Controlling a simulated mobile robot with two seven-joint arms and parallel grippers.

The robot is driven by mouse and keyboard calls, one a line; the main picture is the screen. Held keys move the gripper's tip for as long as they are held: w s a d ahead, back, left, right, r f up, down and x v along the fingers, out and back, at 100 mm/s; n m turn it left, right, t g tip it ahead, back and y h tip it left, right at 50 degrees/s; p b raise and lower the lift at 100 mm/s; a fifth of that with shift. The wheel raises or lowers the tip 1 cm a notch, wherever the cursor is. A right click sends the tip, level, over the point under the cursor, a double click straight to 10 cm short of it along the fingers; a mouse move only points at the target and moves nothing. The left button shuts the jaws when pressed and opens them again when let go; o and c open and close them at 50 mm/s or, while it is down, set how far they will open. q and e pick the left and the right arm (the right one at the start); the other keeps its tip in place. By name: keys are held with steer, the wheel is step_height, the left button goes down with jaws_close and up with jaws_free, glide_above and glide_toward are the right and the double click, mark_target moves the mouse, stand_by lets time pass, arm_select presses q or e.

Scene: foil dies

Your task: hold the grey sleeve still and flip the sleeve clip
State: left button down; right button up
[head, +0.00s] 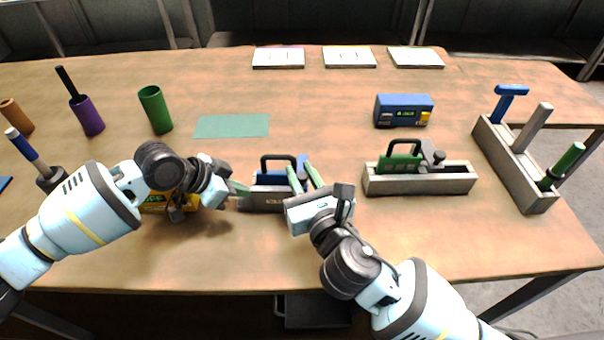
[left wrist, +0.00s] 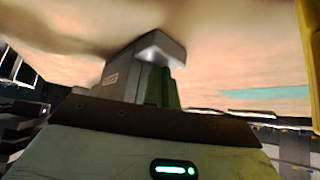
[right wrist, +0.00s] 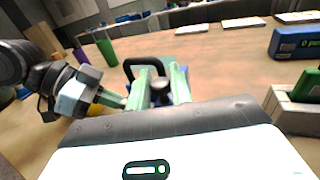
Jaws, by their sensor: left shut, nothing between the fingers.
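The grey sleeve (head: 262,200) lies on the table in the middle of the head view, a blue piece and a black handle (head: 278,160) standing above it. My right gripper (head: 304,178) is open above the sleeve's right part. I cannot make out the clip's position.
A second grey holder (head: 450,183) with a green piece stands to the right, with a blue box (head: 403,108) behind it and a peg rack (head: 520,165) beyond. A yellow device (head: 155,203) sits under my left wrist. The green mat (head: 232,126) is bare.

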steer(key=shift+f, duration=0.1)
jaws_close()
steer(key=shift+w+r, duration=0.1)
steer(key=shift+r, duration=0.35)
steer(key=shift+r, duration=0.15)
steer(key=shift+w+r, duration=0.15)
steer(key=shift+r, duration=0.15)
steer(key=shift+o, duration=2.1)
jaws_free()
steer(key=shift+f, duration=0.1)
steer(key=shift+o, duration=0.2)
steer(key=shift+f, duration=0.15)
steer(key=v, duration=1.2)
